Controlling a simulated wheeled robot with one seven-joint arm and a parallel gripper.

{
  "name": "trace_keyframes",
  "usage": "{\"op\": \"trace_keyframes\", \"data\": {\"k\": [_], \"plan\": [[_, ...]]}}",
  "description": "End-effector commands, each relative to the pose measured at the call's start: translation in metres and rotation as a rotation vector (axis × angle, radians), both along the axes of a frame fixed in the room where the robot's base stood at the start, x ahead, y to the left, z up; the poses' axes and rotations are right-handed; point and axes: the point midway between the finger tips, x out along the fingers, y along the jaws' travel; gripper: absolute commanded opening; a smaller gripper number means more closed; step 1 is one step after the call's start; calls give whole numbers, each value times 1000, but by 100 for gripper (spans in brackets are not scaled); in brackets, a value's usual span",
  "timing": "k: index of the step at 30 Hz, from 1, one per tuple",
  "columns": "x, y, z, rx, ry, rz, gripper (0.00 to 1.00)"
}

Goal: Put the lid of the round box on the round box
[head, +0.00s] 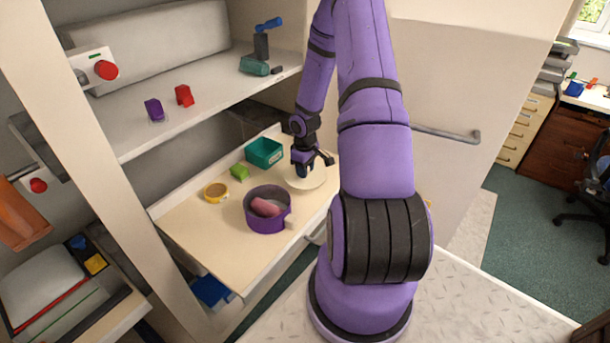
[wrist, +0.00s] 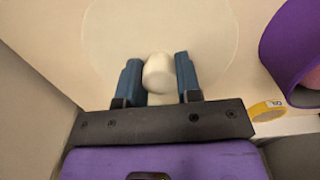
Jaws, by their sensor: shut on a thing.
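The round box (head: 254,219) is purple and open at the top, with a pink thing inside and a pale tab on its right side. It stands on the pull-out shelf; part of it shows at the right of the wrist view (wrist: 284,50). The lid (head: 312,184) is a flat cream disc behind and right of the box. In the wrist view the lid (wrist: 205,35) has a white knob (wrist: 158,72) between my blue fingers. My gripper (head: 303,171) is shut on this knob. I cannot tell whether the lid touches the shelf.
On the pull-out shelf (head: 200,235) are a teal bin (head: 264,152), a green block (head: 239,172) and a yellow ring (head: 216,192). An upper shelf (head: 215,90) with small objects overhangs the back. Bare room lies in front of the ring.

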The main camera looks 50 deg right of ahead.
Motion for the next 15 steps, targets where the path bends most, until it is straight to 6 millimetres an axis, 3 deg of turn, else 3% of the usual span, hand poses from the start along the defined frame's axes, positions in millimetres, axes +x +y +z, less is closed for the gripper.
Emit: {"op": "trace_keyframes", "data": {"k": [9, 15], "plan": [[0, -1, 58, -3, -2, 0, 5], [0, 0, 74, 0, 0, 0, 5]]}}
